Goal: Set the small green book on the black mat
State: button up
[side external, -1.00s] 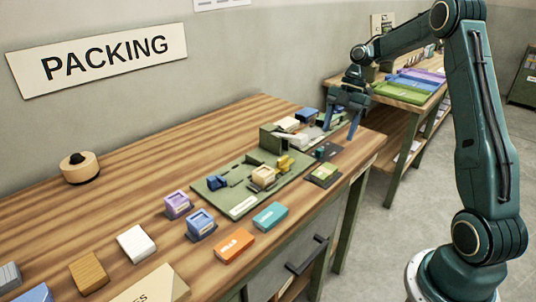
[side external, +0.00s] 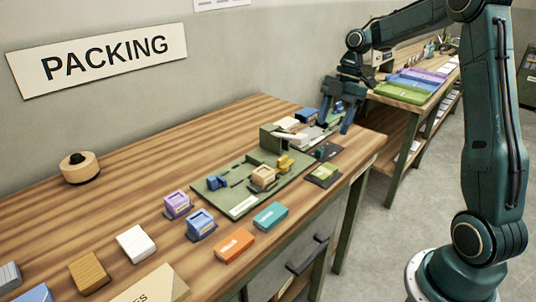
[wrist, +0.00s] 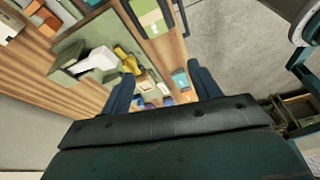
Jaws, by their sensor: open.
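A green and cream block, likely this book (wrist: 150,14), shows at the top of the wrist view. My gripper (side external: 335,125) is open, fingers pointing down, above the far right end of the table, beyond the book and apart from it. In the wrist view, nothing is held between my spread fingers (wrist: 165,80).
Another dark patch (side external: 328,150) lies just behind the book. A green board (side external: 240,203) with several small items is to the left. Orange (side external: 234,245) and teal (side external: 270,216) boxes lie nearer. A second table with trays (side external: 403,91) stands behind.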

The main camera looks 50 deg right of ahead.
jog(key=s+a+r+m+t+h, duration=0.2)
jog(key=s+a+r+m, duration=0.6)
jog(key=a, duration=0.5)
jog(key=s+a+m+t+h, duration=0.1)
jog(key=s+a+m+t, duration=0.2)
jog(key=s+m, duration=0.4)
jog(key=s, duration=0.6)
jog(key=shift+s+a+f+m+h, duration=0.25)
jog(key=shift+a+f+m+h, duration=0.05)
jog(key=shift+a+f, duration=0.1)
